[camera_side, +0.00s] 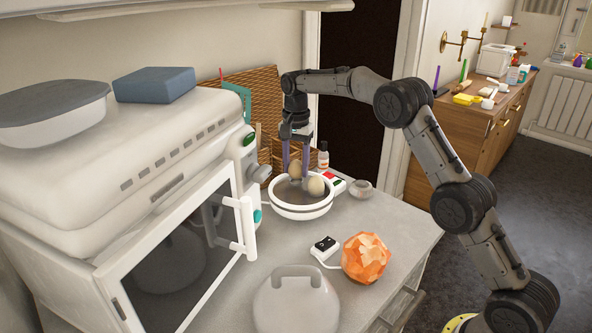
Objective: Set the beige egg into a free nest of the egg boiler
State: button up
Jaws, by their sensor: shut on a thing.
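The egg boiler (300,211) is a round white bowl with a dark band, standing on the counter beside the cooker. My gripper (297,172) points down over its far left part. It is shut on the beige egg (295,170), which sits between the two purple fingers at the level of the boiler's inside. I cannot tell whether this egg touches a nest. A second pale egg (316,186) rests in the boiler to the right, close to the right finger. The nests are mostly hidden by the rim, eggs and fingers.
The white cooker (150,170) with its door handle stands left of the boiler. A domed grey lid (297,303), an orange faceted object (366,258) and a black-topped switch (324,245) lie in front. A small pot (361,189) and a bottle (323,156) stand near the boiler.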

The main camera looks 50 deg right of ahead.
aim_at(298, 176)
jog(key=shift+f, duration=0.65)
jog(key=shift+f, duration=0.3)
jog(key=shift+f, duration=0.5)
jog(key=o, duration=0.9)
jog(key=shift+s+f, duration=0.1)
jog(key=shift+f, duration=0.05)
jog(key=shift+s+d, duration=0.1)
jog(key=r, duration=1.2)
jog(key=shift+w+r, duration=0.25)
jog(key=shift+r, duration=0.7)
